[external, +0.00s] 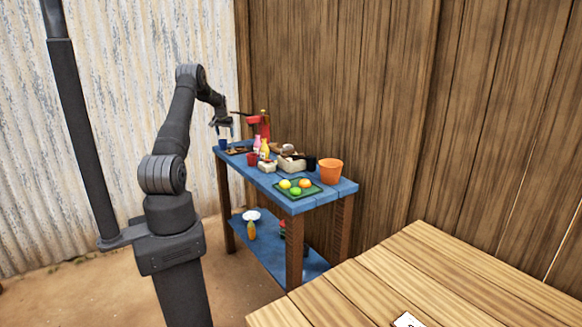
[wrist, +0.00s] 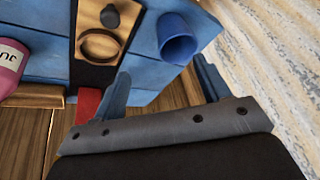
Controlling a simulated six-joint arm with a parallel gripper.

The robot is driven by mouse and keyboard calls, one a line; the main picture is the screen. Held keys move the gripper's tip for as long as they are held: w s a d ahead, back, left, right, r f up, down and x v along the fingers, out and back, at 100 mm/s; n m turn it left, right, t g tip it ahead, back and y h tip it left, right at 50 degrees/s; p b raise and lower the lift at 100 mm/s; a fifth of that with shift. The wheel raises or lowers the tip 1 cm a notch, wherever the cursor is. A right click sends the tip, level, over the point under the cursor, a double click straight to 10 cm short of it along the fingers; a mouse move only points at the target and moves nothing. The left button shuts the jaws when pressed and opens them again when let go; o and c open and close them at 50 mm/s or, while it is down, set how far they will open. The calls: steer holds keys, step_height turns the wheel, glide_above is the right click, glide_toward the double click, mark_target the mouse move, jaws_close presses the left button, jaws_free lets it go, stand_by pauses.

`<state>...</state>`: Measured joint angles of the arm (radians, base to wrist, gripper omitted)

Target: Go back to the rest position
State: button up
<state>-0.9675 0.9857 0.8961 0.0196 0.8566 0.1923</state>
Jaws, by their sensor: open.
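My gripper (external: 224,130) is above the far left end of the blue table (external: 330,196) in the external view, with my arm bent over toward it. In the wrist view my gripper (wrist: 160,88) has its two fingers spread apart with nothing between them. A blue cup (wrist: 178,42) is on the tabletop just beyond the fingers; it also shows small below my gripper in the external view (external: 222,145). No rest position is marked in view.
A red piece of equipment (external: 259,127), bottles, an orange bucket (external: 331,171) and a green tray (external: 311,190) with several fruits crowd the blue table. A pink bottle (wrist: 10,62) is at left in the wrist view. A plank table (external: 440,270) stands in front.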

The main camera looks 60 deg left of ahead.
steer(key=w+d+r+m+t+h, duration=0.1)
steer(key=w+d+r+m, duration=0.1)
steer(key=w+d+r, duration=0.7)
steer(key=w+d+r+m, duration=0.25)
steer(key=w+d, duration=0.35)
steer(key=d, duration=0.6)
steer(key=w+d+r+m+t+h, duration=0.1)
steer(key=w+d+r, duration=0.65)
steer(key=d, duration=0.35)
steer(key=w+d+r+m, duration=0.2)
steer(key=d+r, duration=0.1)
steer(key=d, duration=0.7)
steer(key=w+d+r+m+h, duration=0.1)
steer(key=w+d+r+m, duration=0.1)
steer(key=d, duration=0.8)
steer(key=w+d+r+m+h, duration=0.1)
steer(key=w+d+r+m, duration=0.1)
steer(key=d, duration=0.8)
step_height(320, 180, up, 2)
steer(key=shift+w+r, duration=0.1)
steer(key=shift+w, duration=0.5)
